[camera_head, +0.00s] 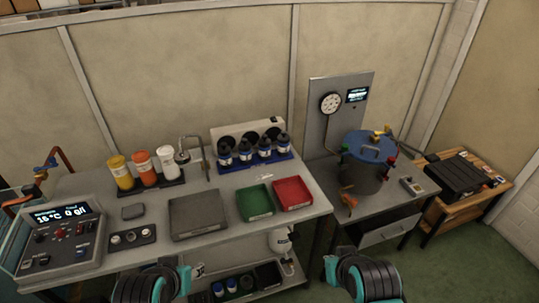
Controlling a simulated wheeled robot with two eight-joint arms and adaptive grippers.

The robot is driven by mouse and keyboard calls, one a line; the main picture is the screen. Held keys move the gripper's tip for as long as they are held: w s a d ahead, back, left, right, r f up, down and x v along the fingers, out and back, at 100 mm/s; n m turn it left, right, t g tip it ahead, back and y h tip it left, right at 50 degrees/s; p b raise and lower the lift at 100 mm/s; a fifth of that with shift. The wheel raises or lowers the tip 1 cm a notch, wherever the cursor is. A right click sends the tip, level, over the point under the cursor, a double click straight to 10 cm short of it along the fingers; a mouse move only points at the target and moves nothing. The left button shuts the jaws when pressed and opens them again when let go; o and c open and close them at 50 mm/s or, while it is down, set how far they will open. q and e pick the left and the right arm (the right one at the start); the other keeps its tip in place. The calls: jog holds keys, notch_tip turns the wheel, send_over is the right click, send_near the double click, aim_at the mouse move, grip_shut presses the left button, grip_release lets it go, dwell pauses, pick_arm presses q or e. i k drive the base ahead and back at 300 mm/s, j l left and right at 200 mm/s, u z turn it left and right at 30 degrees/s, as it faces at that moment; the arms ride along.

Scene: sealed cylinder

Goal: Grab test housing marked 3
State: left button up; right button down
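Several dark cylindrical housings with pale labels (245,152) stand in a row in a blue rack (258,166) at the back of the middle bench. Any numbers on them are too small to read, so I cannot tell which is marked 3. My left gripper (165,280) is at the bottom edge, left of centre, in front of the bench and far from the rack. My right gripper (352,272) is at the bottom edge, right of centre, also apart from the rack. Both are cut off by the frame, and their fingertips are not clear.
A green tray (253,203), a red tray (293,193) and a grey block (195,214) lie in front of the rack. Yellow, orange and white-capped bottles (145,172) stand left. A blue-lidded vessel (367,160) stands right. A control panel (62,238) is far left.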

aim_at(283, 139)
jog(key=i+l, duration=0.6)
jog(key=l, duration=0.2)
jog(key=i+l+u, duration=0.1)
jog(key=i+l, duration=0.5)
jog(key=l, duration=0.25)
